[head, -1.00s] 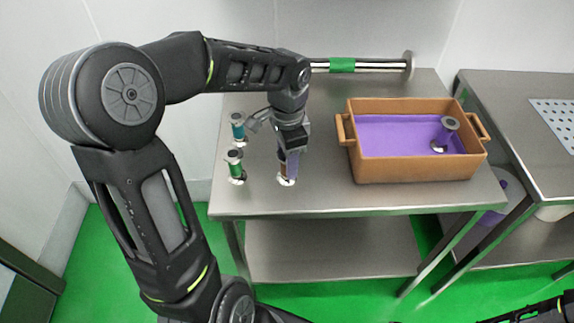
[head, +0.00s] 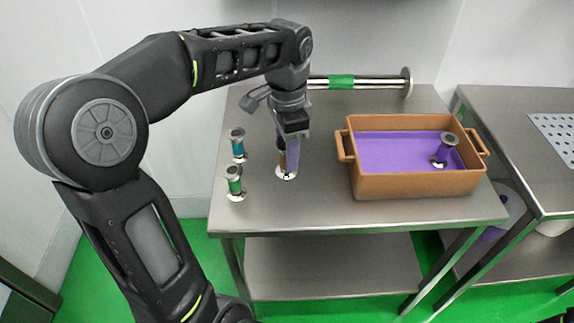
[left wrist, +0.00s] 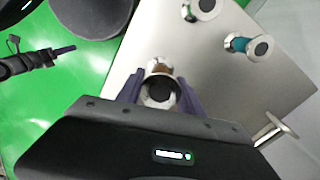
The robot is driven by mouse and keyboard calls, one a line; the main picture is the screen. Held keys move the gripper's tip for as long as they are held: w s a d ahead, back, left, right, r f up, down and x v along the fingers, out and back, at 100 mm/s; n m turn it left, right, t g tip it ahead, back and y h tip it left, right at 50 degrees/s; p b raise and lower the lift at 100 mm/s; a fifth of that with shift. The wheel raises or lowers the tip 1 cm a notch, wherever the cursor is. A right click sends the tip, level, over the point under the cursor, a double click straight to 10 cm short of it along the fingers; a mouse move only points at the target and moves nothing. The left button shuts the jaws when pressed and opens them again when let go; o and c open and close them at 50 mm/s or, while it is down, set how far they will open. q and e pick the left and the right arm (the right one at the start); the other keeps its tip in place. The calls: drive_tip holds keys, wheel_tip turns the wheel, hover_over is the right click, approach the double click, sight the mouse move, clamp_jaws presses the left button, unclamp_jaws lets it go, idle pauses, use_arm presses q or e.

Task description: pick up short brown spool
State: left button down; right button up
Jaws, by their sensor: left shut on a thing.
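My left gripper (head: 284,157) is shut on the short brown spool (head: 286,174). The spool is upright between the purple fingers, and its pale bottom flange shows below them. It appears to be held a little above the metal table (head: 330,213). In the left wrist view the spool (left wrist: 158,90) shows end-on between the two fingers, with a bit of brown at its upper side. Much of its body is hidden by the fingers. My right gripper (left wrist: 62,50) shows small at the left of the left wrist view, over the green floor; its jaw state is unclear.
A green spool (head: 235,182) and a teal spool (head: 237,146) stand left of the gripper. An orange-brown crate (head: 415,185) with a purple inside stands to the right, with a purple spool (head: 443,153) in it. A long green-banded spool (head: 341,82) lies behind.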

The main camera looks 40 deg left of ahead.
use_arm(q)
drive_tip(key=shift+r, duration=0.75)
